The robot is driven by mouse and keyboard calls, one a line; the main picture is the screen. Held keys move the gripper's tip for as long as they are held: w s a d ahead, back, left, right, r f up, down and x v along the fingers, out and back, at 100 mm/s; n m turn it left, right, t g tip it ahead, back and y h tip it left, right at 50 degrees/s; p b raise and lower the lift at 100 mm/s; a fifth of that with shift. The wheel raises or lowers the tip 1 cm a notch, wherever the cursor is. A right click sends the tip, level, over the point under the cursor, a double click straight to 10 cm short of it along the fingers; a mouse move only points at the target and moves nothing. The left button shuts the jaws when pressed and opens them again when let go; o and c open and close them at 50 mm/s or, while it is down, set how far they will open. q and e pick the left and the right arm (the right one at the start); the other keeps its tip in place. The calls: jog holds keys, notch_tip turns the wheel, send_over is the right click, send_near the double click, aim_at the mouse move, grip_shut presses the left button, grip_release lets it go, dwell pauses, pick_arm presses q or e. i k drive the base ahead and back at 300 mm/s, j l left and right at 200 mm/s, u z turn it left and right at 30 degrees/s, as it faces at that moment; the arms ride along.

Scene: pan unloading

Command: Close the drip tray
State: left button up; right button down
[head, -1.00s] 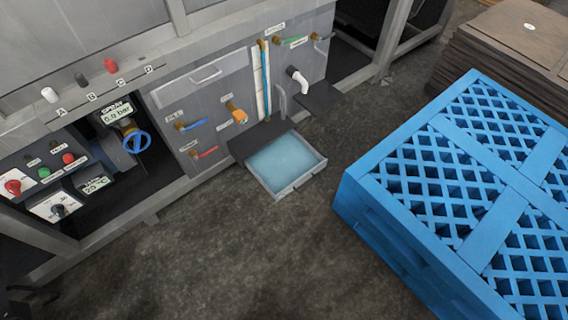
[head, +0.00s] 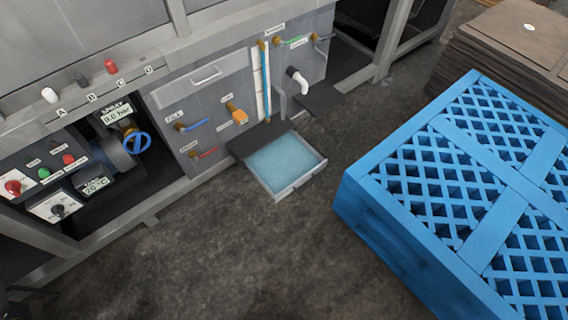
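The drip tray (head: 312,180) is a light grey, shallow drawer holding pale blue liquid. It sticks out at floor level from under a dark plate (head: 262,138) at the base of the grey machine, so it is pulled open. Its front wall with a small handle (head: 296,188) faces the lower right of the view. Neither of my grippers shows in the head view.
A large blue lattice crate (head: 455,185) stands right of the tray, with a strip of bare floor (head: 270,250) between. Valves with blue, red and orange handles (head: 237,114) and a white spout (head: 297,80) are on the machine above. Brown stacked sheets (head: 510,45) are at the back right.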

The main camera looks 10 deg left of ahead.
aim_at(286, 162)
jog(key=i+j, duration=0.15)
jog(key=j, duration=0.2)
jog(key=i+j+u, duration=0.1)
jog(key=j, duration=0.2)
jog(key=i+j, duration=0.15)
jog(key=j, duration=0.2)
jog(key=i+j, duration=0.15)
jog(key=j, duration=0.15)
jog(key=u, duration=0.05)
